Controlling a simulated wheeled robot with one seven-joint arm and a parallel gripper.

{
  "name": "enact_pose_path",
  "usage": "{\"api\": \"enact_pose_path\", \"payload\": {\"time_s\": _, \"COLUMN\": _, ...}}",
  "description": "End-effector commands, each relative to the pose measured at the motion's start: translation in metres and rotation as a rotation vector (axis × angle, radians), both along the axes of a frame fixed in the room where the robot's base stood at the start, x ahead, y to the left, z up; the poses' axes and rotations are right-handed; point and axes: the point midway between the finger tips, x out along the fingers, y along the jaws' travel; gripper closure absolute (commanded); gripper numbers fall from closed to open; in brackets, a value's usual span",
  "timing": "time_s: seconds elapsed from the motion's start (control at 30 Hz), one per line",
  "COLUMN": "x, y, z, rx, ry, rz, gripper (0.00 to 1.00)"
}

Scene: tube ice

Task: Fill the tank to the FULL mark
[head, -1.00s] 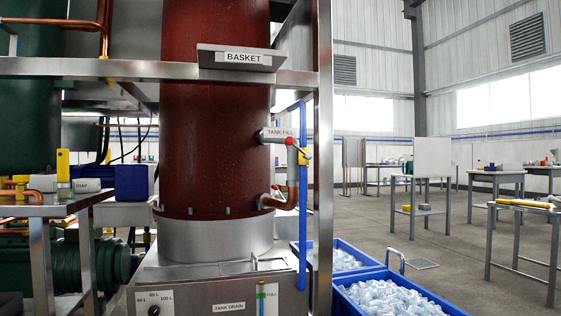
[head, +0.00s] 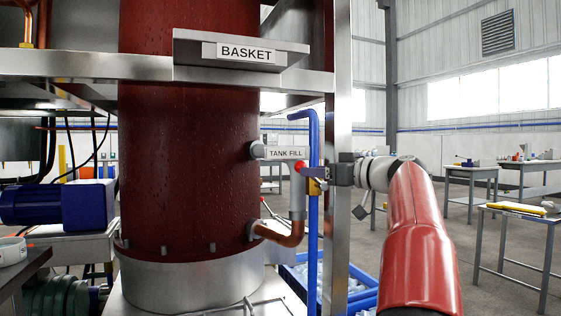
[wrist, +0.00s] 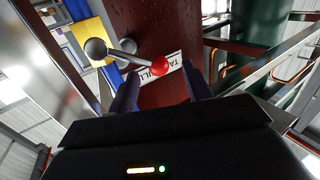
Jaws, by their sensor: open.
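The TANK FILL label (head: 286,153) is on a pipe stub at the right of the tall dark red column (head: 185,150); it shows partly in the wrist view (wrist: 163,67). The fill valve's red knob (head: 299,166) is just below the label. In the wrist view the red knob (wrist: 160,65) sits at the end of a metal lever (wrist: 125,53). My gripper (wrist: 160,85) is open, its fingers on either side of the knob's line and the knob at or just beyond the tips. In the head view, my gripper (head: 318,173) is right beside the knob. Contact cannot be told. No FULL mark is in view.
A steel upright (head: 338,230) stands close to my gripper, and a blue pipe (head: 313,240) runs down beside the valve. A BASKET ledge (head: 240,50) juts out above. Blue bins (head: 362,275) are low behind the upright. Open floor and tables (head: 515,222) are at right.

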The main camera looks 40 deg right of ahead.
Motion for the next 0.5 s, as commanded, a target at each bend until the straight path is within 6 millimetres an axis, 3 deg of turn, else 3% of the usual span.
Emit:
{"api": "enact_pose_path", "payload": {"time_s": 0.17, "x": 0.006, "y": -0.003, "z": 0.005, "rx": -0.008, "ry": -0.020, "rz": 0.001, "gripper": 0.50}}
{"api": "enact_pose_path", "payload": {"time_s": 0.5, "x": 0.057, "y": 0.011, "z": 0.006, "rx": -0.007, "ry": -0.016, "rz": 0.001, "gripper": 0.50}}
